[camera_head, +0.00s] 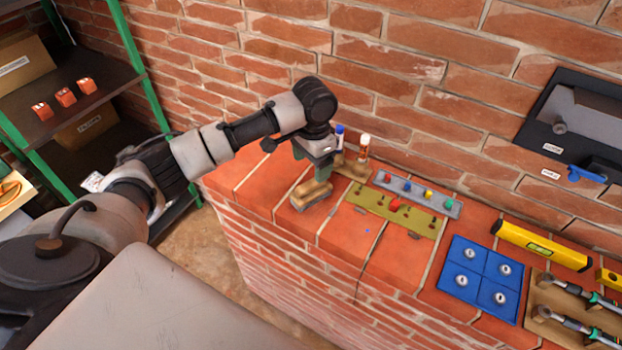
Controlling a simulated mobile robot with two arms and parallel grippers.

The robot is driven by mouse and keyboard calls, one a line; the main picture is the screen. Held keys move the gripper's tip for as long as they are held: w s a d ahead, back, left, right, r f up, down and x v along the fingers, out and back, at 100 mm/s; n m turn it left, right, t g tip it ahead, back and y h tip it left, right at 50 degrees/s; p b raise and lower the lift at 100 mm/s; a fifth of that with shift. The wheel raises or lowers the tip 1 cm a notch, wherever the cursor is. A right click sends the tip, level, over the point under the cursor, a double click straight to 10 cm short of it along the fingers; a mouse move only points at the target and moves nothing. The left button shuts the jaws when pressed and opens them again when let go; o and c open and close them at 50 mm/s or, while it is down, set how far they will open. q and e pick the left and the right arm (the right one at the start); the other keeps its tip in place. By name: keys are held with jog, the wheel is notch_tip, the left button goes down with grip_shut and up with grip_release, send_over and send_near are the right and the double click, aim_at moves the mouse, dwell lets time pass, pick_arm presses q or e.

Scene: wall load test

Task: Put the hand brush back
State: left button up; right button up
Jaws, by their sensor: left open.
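The hand brush (311,195), a tan wooden block with a darker underside, is on the brick ledge (262,190) near its left part. My left gripper (323,175) reaches down from the left, directly above or at the brush. Its jaws are open, and their tips are hard to make out against the brush. I cannot tell whether they touch it. My right gripper is not in view.
Behind the gripper stand a blue-capped item (339,134) and a white-topped item (364,142). To the right lie an olive board (410,217), a grey strip (385,182), a blue tray (484,273), a yellow level (540,246) and a tool board (545,296). A brick wall closes the back.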

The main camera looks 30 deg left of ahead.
pick_arm(q)
jog(key=shift+r, duration=1.35)
